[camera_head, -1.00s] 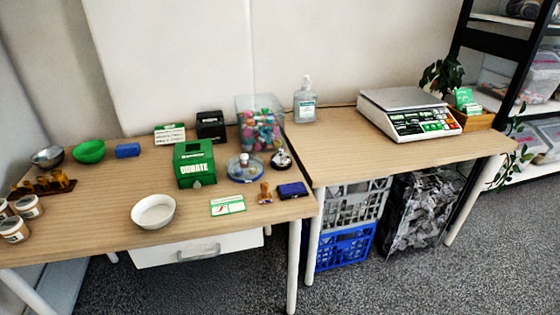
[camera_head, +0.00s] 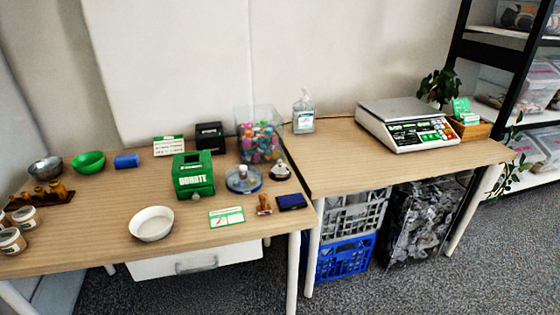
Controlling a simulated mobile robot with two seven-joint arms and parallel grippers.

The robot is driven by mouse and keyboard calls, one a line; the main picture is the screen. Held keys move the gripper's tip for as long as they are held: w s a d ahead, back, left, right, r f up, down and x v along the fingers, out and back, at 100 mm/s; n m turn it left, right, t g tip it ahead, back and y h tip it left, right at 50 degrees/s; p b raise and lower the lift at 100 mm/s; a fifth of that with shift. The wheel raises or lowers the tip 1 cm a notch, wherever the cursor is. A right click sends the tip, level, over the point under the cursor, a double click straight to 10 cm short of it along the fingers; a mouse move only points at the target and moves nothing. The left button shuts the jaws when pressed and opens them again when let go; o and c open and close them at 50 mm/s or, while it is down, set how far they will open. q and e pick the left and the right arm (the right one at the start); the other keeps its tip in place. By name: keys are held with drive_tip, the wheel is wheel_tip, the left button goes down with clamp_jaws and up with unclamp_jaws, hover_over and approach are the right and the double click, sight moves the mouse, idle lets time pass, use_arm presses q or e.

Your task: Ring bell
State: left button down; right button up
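A small bell (camera_head: 280,172) with a silver dome and a dark base stands on the left table (camera_head: 100,215), near that table's right edge. A round clear dish with a blue rim (camera_head: 244,180) stands just left of the bell. A dark blue stamp pad (camera_head: 292,202) lies in front of it, and a clear box of colourful items (camera_head: 258,138) stands behind it. Nothing covers the bell. Neither of my grippers is in view.
A green donation box (camera_head: 193,176), a white bowl (camera_head: 151,224), a green and white card (camera_head: 227,217) and a wooden stamp (camera_head: 264,205) share the left table. The right table (camera_head: 335,165) holds a scale (camera_head: 405,125) and a sanitizer bottle (camera_head: 304,115).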

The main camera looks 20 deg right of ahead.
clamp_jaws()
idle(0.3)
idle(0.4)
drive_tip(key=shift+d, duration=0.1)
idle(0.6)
